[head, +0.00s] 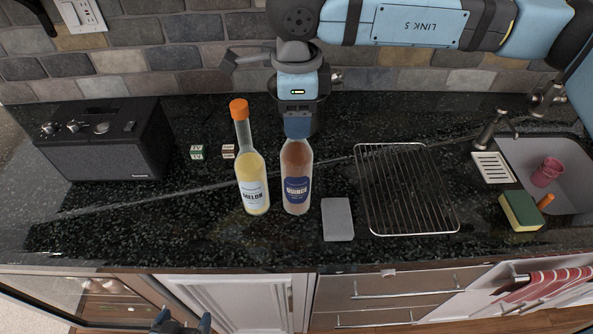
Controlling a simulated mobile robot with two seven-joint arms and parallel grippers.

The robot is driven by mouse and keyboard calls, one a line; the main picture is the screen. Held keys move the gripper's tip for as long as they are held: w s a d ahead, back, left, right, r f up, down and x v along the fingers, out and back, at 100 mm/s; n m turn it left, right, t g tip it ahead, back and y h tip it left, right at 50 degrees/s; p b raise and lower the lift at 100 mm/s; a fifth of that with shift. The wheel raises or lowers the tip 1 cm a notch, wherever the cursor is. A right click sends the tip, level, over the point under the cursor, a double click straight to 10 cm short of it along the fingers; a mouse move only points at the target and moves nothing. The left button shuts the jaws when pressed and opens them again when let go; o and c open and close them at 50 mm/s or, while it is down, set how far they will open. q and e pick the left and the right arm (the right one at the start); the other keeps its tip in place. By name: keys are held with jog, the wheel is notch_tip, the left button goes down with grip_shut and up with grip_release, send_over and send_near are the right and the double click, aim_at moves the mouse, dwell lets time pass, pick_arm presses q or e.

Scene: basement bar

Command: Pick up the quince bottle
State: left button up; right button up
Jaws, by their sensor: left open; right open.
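My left gripper (182,323) is open and empty at the bottom edge, in front of the cabinets and only partly in view.
A grey flat block (337,219) lies right of the quince bottle, beside a wire rack (407,188). A sponge (520,210) and a sink with a pink cup (546,172) are right.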

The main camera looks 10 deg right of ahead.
grip_shut()
jog(key=shift+r, duration=0.15)
dwell(1.1)
